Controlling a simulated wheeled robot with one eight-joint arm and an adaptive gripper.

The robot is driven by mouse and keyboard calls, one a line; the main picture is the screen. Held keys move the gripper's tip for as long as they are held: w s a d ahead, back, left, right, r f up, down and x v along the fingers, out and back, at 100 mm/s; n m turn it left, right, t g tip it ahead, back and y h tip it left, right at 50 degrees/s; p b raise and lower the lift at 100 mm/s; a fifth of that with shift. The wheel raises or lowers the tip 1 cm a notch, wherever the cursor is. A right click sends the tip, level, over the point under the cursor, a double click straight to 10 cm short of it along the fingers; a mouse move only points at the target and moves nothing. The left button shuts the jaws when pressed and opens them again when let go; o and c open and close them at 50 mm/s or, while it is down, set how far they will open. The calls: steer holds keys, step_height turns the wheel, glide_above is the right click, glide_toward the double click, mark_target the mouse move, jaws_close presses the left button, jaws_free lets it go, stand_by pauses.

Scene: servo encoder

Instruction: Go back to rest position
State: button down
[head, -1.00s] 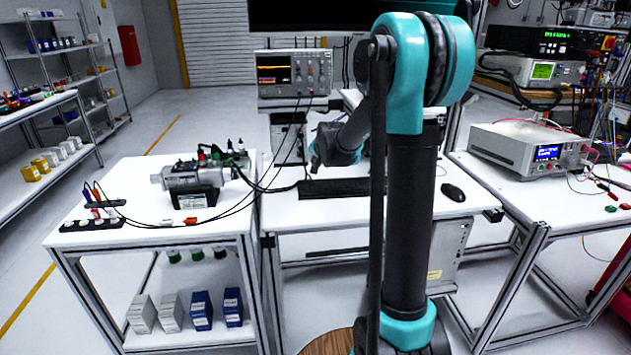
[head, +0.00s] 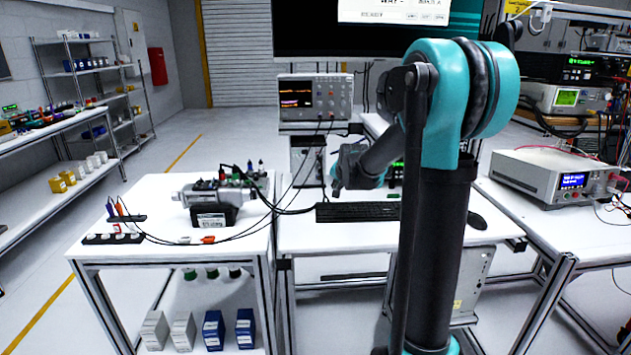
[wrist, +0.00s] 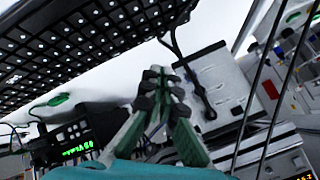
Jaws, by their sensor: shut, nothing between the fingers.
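My gripper (head: 336,192) is seen small and partly from behind in the head view, at the end of my dark and teal arm. It appears over the middle white table (head: 300,240), near the left end of the black keyboard (head: 358,212). In the wrist view, my gripper (wrist: 166,74) has its dark and green fingers together at the tips, with nothing between them. The gap between the gripper and the tabletop cannot be judged.
An oscilloscope (head: 315,96) stands behind the gripper. A grey servo device (head: 212,196) with cables sits on the left cart. A monitor (head: 300,28) spans the top. A power supply (head: 553,178) stands on the right bench.

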steer(key=s+f+n, duration=0.1)
steer(key=s, duration=0.5)
steer(key=s+d+f+n+g, duration=0.1)
steer(key=s+f, duration=0.1)
steer(key=s, duration=0.5)
steer(key=s+d+f+n+g, duration=0.1)
steer(key=s+f, duration=0.1)
steer(key=s, duration=0.4)
steer(key=shift+s+f+n, duration=0.15)
steer(key=shift+f+n, duration=0.1)
steer(key=shift+n, duration=0.05)
steer(key=s+f+n+g, duration=0.1)
steer(key=s+f, duration=0.3)
steer(key=s, duration=0.5)
steer(key=s+d+f+n+g, duration=0.1)
steer(key=s+f, duration=0.3)
steer(key=s, duration=0.6)
steer(key=shift+d+n+g+h, duration=0.3)
steer(key=shift+n+h, duration=0.1)
steer(key=shift+n, duration=0.5)
